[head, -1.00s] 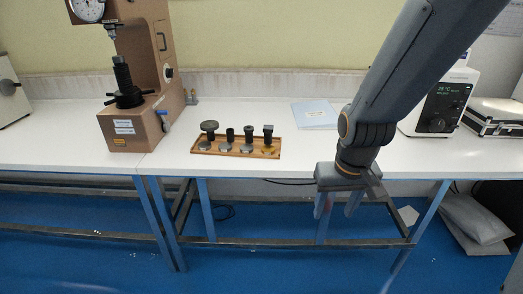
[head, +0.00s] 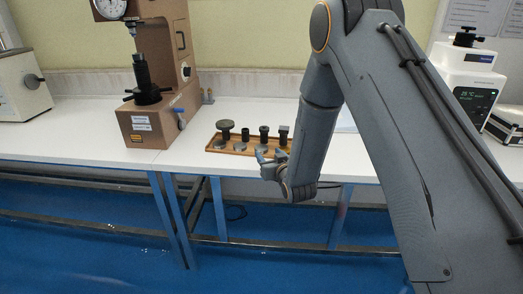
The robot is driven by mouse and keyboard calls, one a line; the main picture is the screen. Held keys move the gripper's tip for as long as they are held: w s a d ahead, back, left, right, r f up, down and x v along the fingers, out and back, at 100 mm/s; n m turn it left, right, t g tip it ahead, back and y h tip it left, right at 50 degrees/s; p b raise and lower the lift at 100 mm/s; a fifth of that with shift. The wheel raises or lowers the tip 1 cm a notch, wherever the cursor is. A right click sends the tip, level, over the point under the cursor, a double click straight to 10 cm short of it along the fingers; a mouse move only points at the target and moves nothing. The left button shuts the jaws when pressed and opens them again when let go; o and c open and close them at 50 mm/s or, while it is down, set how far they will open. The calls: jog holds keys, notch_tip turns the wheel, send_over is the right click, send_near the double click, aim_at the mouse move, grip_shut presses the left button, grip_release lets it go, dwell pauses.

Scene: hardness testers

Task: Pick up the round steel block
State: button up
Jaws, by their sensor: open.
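A shallow wooden tray (head: 214,136) lies on the white bench and holds several dark anvils at the back, with small grey steel discs in front of them. A round steel block (head: 240,147) lies flat in the tray, one of several similar discs; I cannot tell which one the task means. My gripper (head: 269,156) is open and empty at the tray's front right edge, its fingers pointing toward the right-hand discs. The fingers partly hide the tray's front right, and I cannot tell whether they touch anything.
A brown hardness tester (head: 160,110) with a dial stands left of the tray. A white tester with a screen (head: 466,85) and a case (head: 508,125) stand at the right. My arm hides part of a pale sheet (head: 346,121). The bench front between tester and tray is clear.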

aim_at(261, 147)
jog(key=p+x, duration=0.1)
jog(key=x, duration=0.6)
jog(key=shift+w+a+f, duration=0.15)
jog(key=shift+f, duration=0.1)
jog(key=shift+c, duration=0.3)
grip_shut()
